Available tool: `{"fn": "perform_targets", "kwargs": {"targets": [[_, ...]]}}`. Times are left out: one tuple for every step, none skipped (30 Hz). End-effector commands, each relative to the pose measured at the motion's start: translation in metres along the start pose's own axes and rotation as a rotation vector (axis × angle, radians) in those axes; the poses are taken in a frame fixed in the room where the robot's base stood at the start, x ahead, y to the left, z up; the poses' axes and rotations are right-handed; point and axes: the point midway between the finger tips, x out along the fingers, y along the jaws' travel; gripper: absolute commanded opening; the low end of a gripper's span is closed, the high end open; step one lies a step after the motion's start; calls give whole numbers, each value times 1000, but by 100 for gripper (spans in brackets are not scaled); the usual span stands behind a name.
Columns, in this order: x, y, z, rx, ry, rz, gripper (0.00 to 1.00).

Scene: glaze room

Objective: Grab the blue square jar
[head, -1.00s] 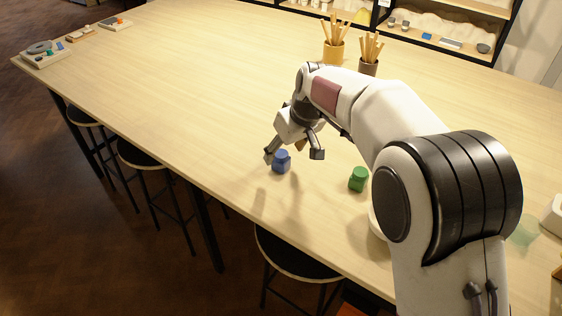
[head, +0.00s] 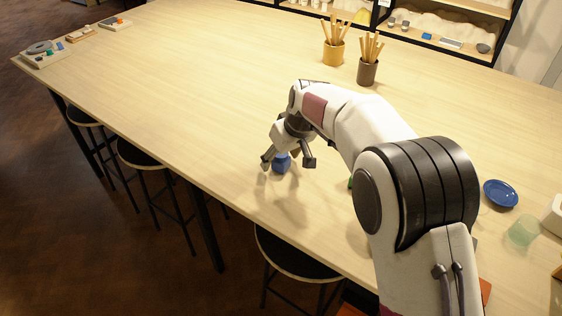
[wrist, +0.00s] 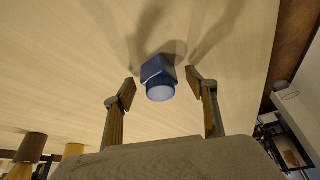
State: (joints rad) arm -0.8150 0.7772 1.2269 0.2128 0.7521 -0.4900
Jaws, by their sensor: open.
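The blue square jar (head: 282,164) stands on the table near its front edge, partly hidden by my gripper in the head view. In the wrist view the jar (wrist: 158,77) shows its square body and round lid, lying between the lines of the two fingers. My gripper (head: 288,163) is open, with one finger on each side of the jar. In the wrist view the fingertips of my gripper (wrist: 160,84) are spread wider than the jar, with a gap on both sides. I cannot tell exactly how high the fingertips are above the table.
A green jar (head: 350,183) is mostly hidden behind my arm. A blue dish (head: 501,193) and a pale green glass (head: 522,232) stand at the right. Two cups of sticks, tan (head: 334,52) and dark (head: 368,71), stand at the back.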

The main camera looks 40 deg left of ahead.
Motion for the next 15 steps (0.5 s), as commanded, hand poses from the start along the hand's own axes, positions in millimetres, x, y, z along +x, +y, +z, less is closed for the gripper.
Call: {"fn": "perform_targets", "kwargs": {"targets": [[0, 0, 0, 0, 0, 0, 57], [0, 0, 0, 0, 0, 0, 57], [0, 0, 0, 0, 0, 0, 57], [0, 0, 0, 0, 0, 0, 57], [0, 0, 0, 0, 0, 0, 57], [0, 0, 0, 0, 0, 0, 57], [0, 0, 0, 0, 0, 0, 57], [0, 0, 0, 0, 0, 0, 57], [0, 0, 0, 0, 0, 0, 57], [0, 0, 0, 0, 0, 0, 57], [0, 0, 0, 0, 0, 0, 57], [0, 0, 0, 0, 0, 0, 57], [0, 0, 0, 0, 0, 0, 57], [0, 0, 0, 0, 0, 0, 49], [0, 0, 0, 0, 0, 0, 39]]}}
